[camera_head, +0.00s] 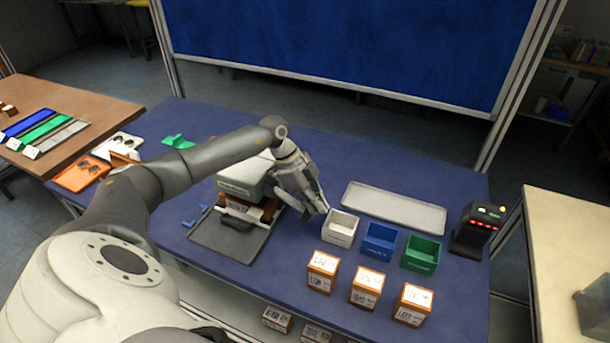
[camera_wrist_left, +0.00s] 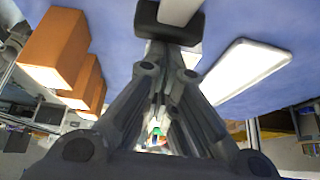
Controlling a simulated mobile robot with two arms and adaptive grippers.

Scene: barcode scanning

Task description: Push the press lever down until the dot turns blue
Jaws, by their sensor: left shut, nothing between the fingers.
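The press (camera_head: 245,172) is a white-topped device with a brown and dark lower part. It stands on a dark tray (camera_head: 208,238) in the middle of the blue table. A dark handle-like part (camera_head: 237,222) shows at its front; I cannot tell whether this is the lever. My left arm passes in front of part of the press. My left gripper (camera_head: 322,209) is shut and empty, to the right of the press, with its tips close to the white bin (camera_head: 341,228). The gripper (camera_wrist_left: 168,35) also shows in the left wrist view. No blue dot is discernible. My right gripper is not seen.
Blue bin (camera_head: 379,241) and green bin (camera_head: 421,255) stand right of the white one. Orange labelled boxes (camera_head: 322,271) stand in front. A long white tray (camera_head: 394,207) lies behind the bins; a black scanner-like device (camera_head: 479,230) stands at the right edge.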

